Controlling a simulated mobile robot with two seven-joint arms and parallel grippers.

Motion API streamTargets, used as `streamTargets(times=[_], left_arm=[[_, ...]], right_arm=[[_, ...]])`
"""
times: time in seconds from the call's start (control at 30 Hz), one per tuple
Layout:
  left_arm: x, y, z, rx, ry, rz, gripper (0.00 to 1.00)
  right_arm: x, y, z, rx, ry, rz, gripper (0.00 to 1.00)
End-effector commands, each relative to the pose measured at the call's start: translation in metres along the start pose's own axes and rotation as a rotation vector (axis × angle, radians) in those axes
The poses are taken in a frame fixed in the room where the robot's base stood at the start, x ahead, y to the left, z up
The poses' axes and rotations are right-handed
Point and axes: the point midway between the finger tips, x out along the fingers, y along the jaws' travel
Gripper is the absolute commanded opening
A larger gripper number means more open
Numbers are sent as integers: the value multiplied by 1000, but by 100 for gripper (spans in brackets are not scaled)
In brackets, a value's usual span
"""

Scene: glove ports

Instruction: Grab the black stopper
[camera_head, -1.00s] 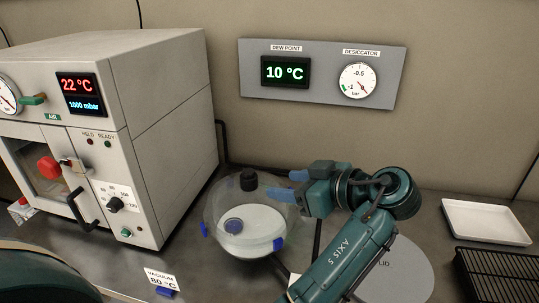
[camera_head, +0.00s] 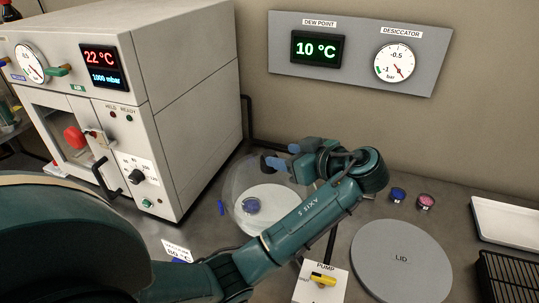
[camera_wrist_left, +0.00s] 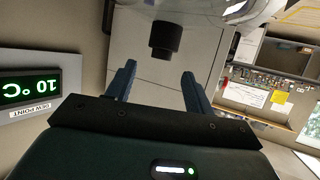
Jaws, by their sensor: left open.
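The black stopper (camera_wrist_left: 165,41) shows in the left wrist view, just beyond the gap between my fingertips and roughly centred on it. The clear desiccator dome (camera_head: 240,193) stands on the bench, with a white plate and a blue-topped jar (camera_head: 251,206) inside. My left gripper (camera_head: 271,161) is at the top of the dome, its blue fingers pointing left. It is open and empty, and its fingers also show in the wrist view (camera_wrist_left: 159,76). My right gripper is not in view.
The vacuum oven (camera_head: 190,90) stands close left of the dome. A pump switch with a yellow lever (camera_head: 322,278) and a grey lid disc (camera_head: 400,262) lie right and front. Blue (camera_head: 398,194) and pink (camera_head: 425,201) capped jars, a white tray (camera_head: 508,224) and black rack (camera_head: 510,275) are farther right.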

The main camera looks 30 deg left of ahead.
Motion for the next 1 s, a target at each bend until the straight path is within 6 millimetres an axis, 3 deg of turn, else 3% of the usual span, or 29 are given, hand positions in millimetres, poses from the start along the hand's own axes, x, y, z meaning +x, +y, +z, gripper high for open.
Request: streamTargets(times=[0.2, 0.5, 1.0], left_arm=[[31, -2, 1, 3, 2, -2, 53], [37, -2, 2, 0, 1, -1, 53], [36, -1, 2, 0, 1, -1, 13]], right_arm=[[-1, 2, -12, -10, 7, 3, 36], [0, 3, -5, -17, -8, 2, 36], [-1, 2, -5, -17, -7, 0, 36]])
